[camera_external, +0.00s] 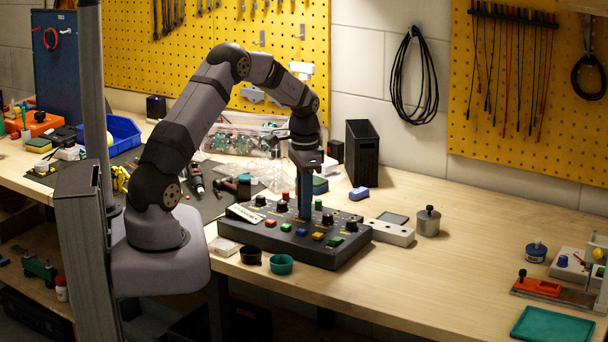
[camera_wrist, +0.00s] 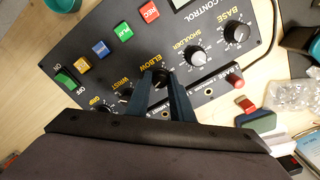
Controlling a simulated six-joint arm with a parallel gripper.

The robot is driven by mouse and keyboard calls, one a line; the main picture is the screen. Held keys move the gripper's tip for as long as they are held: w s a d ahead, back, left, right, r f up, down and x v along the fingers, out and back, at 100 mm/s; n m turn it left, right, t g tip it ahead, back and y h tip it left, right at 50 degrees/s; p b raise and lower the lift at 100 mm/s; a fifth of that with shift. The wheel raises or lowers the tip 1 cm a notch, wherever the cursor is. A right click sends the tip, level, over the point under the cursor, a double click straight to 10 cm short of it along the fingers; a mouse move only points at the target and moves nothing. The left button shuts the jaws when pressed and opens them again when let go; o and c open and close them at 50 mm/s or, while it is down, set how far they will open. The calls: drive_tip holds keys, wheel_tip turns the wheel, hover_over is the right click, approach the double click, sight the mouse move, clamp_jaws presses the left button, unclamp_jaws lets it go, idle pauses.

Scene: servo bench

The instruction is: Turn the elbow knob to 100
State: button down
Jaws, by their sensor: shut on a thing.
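The black control box (camera_external: 318,252) lies on the wooden bench. Its top also fills much of the wrist view (camera_wrist: 112,38), with printed labels BASE, SHOULDER, ELBOW and WRIST beside a row of knobs. My gripper (camera_external: 304,212) points straight down over the box. In the wrist view my gripper (camera_wrist: 161,80) has its two blue fingers on either side of the dark elbow knob (camera_wrist: 160,77), shut on it. The fingers hide most of the knob, and its pointer and scale cannot be read. In the external view the fingers hide this knob.
The shoulder knob (camera_wrist: 195,55) and base knob (camera_wrist: 236,33) stand beside the fingers. Coloured buttons, among them a red one (camera_wrist: 149,11), line the box. A grey block (camera_external: 393,232) and a metal pot (camera_external: 428,221) stand right of it. The bench further right has free room.

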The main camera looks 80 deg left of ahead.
drive_tip(key=shift+n, duration=0.4)
drive_tip(key=n, duration=0.4)
drive_tip(key=shift+n, duration=0.4)
drive_tip(key=n, duration=0.6)
drive_tip(key=shift+r, duration=0.1)
drive_tip(key=shift+w+a, duration=0.1)
drive_tip(key=c, duration=1.6)
unclamp_jaws()
drive_tip(key=shift+o, duration=0.2)
drive_tip(key=shift+r+b, duration=1.2)
drive_tip(key=shift+r, duration=2.45)
